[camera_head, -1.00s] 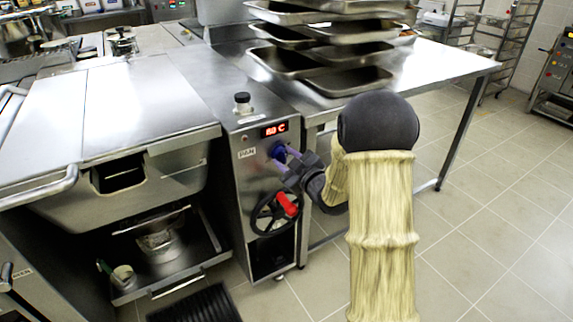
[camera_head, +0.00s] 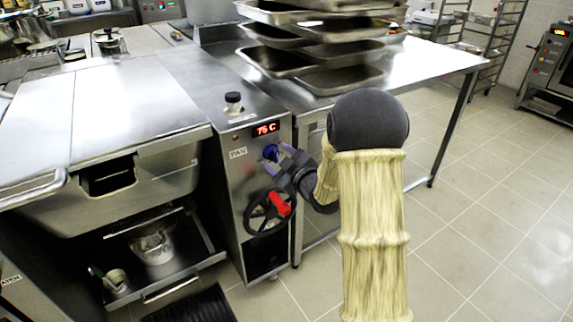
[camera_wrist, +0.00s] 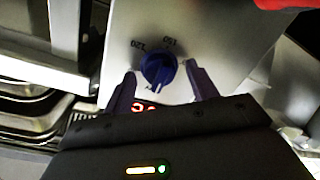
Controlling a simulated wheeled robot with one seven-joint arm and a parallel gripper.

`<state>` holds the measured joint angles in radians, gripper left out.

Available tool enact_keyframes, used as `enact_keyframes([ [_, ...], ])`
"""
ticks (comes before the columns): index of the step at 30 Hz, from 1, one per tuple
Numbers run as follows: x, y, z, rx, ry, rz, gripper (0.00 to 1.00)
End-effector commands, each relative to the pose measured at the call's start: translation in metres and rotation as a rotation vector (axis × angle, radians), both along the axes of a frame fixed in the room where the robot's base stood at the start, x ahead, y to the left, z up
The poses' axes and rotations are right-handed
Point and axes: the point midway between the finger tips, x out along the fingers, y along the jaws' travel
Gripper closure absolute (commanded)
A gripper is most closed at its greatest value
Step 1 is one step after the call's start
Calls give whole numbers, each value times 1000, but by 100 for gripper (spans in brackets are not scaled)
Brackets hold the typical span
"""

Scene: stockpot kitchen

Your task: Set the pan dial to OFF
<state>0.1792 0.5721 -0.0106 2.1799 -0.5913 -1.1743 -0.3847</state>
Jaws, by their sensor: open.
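The pan dial is a blue knob (camera_head: 271,152) on the steel front panel, below a red display (camera_head: 266,128) that reads about 75 C and beside a PAN label (camera_head: 238,153). In the wrist view my gripper (camera_wrist: 161,80) shows a gap between each finger and the dial. The OFF mark is not readable.
A black handwheel with a red handle (camera_head: 279,204) is just below the dial. The large steel pan (camera_head: 110,130) stands left. A table with stacked trays (camera_head: 315,60) is behind to the right. Tiled floor (camera_head: 480,220) is free at right.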

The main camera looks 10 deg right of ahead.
Motion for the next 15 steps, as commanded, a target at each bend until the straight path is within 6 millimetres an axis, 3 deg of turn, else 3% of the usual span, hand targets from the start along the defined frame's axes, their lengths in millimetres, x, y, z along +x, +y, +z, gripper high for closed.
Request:
enact_keyframes([
  [5, -14, -7, 2, -1, 1, -3, 42],
  [15, -75, -29, 6, 0, 2, -5, 42],
])
